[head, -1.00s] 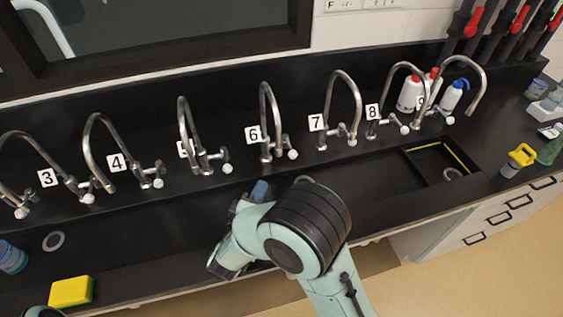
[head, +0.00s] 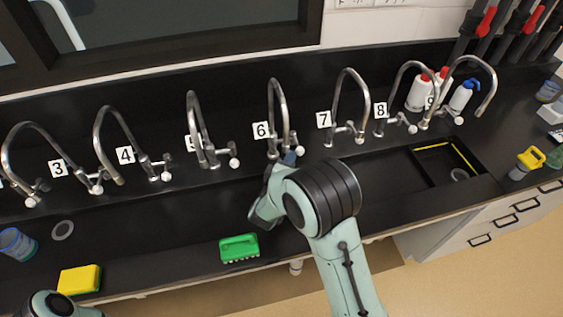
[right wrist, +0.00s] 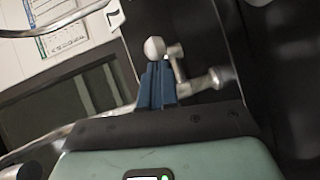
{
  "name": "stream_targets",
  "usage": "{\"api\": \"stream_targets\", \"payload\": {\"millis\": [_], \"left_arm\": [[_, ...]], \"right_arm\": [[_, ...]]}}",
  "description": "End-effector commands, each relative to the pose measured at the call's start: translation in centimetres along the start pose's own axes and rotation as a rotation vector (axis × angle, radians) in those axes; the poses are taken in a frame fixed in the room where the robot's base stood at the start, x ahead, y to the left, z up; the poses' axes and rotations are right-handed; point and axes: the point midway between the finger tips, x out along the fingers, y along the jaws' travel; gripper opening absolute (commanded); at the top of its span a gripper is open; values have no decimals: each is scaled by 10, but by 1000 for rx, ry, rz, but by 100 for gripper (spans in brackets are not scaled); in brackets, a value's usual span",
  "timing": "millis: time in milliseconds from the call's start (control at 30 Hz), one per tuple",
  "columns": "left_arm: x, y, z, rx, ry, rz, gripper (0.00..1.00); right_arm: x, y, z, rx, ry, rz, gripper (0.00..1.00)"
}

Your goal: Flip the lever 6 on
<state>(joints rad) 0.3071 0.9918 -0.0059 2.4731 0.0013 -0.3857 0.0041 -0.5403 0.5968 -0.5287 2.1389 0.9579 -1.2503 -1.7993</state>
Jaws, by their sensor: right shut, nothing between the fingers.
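Tap 6 (head: 275,100) is a curved metal tap behind the black counter, beside its white label 6 (head: 261,130). Its white-ended lever (head: 300,151) is low on its right side. My right gripper (head: 289,158) is shut and empty, with its blue fingertips close in front of the lever. In the right wrist view, the shut blue fingers (right wrist: 156,82) point at a white round knob (right wrist: 154,48) on a metal fitting. I cannot tell whether they touch it. My left gripper is not in view; part of my left arm shows at bottom left.
Tap 5 (head: 196,120) and tap 7 (head: 350,100) stand on either side.

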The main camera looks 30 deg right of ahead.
Motion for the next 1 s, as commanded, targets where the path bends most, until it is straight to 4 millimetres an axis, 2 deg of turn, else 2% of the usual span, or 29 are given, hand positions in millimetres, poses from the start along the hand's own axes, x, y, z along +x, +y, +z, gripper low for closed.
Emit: {"api": "stream_targets", "payload": {"millis": [567,833,1000], "left_arm": [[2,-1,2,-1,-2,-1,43],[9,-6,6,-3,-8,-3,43],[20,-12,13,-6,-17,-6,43]], "right_arm": [[2,0,6,-2,26,-4,0],[5,2,17,-16,120,-18,0],[12,3,33,-30,238,-34,0]]}}
